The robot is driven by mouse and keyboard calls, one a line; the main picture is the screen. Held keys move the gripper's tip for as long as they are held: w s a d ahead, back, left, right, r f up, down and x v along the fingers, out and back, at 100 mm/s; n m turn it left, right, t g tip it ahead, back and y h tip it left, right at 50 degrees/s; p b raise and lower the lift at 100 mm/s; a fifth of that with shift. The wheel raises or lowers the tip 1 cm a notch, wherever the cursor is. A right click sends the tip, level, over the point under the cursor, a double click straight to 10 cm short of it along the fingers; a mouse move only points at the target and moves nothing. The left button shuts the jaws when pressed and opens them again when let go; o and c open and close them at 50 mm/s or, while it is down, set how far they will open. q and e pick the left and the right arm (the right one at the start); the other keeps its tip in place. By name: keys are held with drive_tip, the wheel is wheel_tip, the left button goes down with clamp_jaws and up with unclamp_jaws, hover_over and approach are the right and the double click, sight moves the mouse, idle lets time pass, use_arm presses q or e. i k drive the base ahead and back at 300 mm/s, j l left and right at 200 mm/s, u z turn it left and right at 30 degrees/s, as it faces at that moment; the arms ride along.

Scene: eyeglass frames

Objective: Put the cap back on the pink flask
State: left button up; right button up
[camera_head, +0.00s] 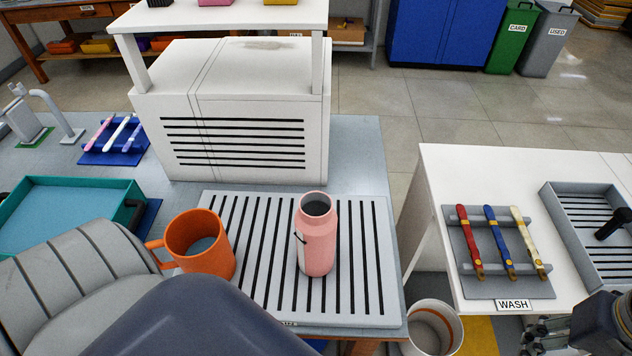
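The pink flask (317,246) stands upright on a white slatted board (375,312) on the grey table. Its mouth is open and dark inside, with no cap on it. A white panel and a small dark mark show on its left side. I cannot make out the cap anywhere in view. My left arm fills the lower left of the view; its gripper is not visible. My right gripper (536,336) shows in part at the lower right, below the WASH rack and far from the flask. Whether its fingers are open is unclear.
An orange mug (205,258) stands left of the flask. A white vented box (240,120) is behind them. A teal tray (65,215) is at left. A white bin (432,325) stands between the tables.

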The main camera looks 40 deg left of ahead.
sight(315, 219)
drive_tip(key=u, duration=0.3)
drive_tip(key=l+u, duration=1)
drive_tip(key=k+l+u, duration=0.15)
drive_tip(key=l+u, duration=0.35)
drive_tip(key=k+l, duration=0.15)
drive_tip(key=l, duration=0.25)
drive_tip(key=k+l, duration=0.1)
drive_tip(key=l, duration=0.3)
drive_tip(key=k+l, duration=0.15)
drive_tip(key=l, duration=0.2)
drive_tip(key=k+l+u, duration=0.1)
drive_tip(key=l, duration=0.3)
